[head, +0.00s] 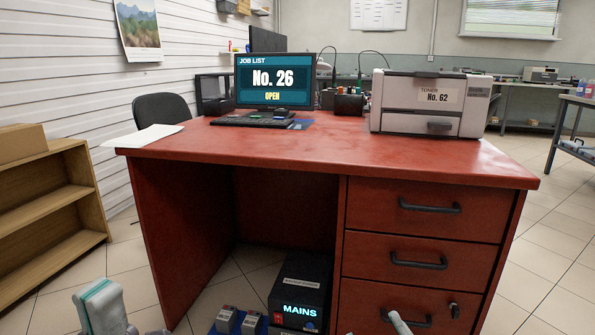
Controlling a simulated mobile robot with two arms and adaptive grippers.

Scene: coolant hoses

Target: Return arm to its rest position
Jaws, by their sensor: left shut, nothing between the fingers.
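My left arm rises at the bottom left of the head view, pale grey with a green band. Only a small dark part of my left gripper (156,332) shows at the bottom edge, left of the desk's foot space; it is shut and holds nothing. The rest of it is cut off by the frame. A pale piece of my other arm shows in front of the lower drawers. My right gripper is not in view.
A red desk (330,155) stands ahead, with a monitor (273,80) and a printer (430,103) on it. A black MAINS box (300,288) sits beneath. A wooden shelf (50,215) stands left. Tiled floor is clear at right.

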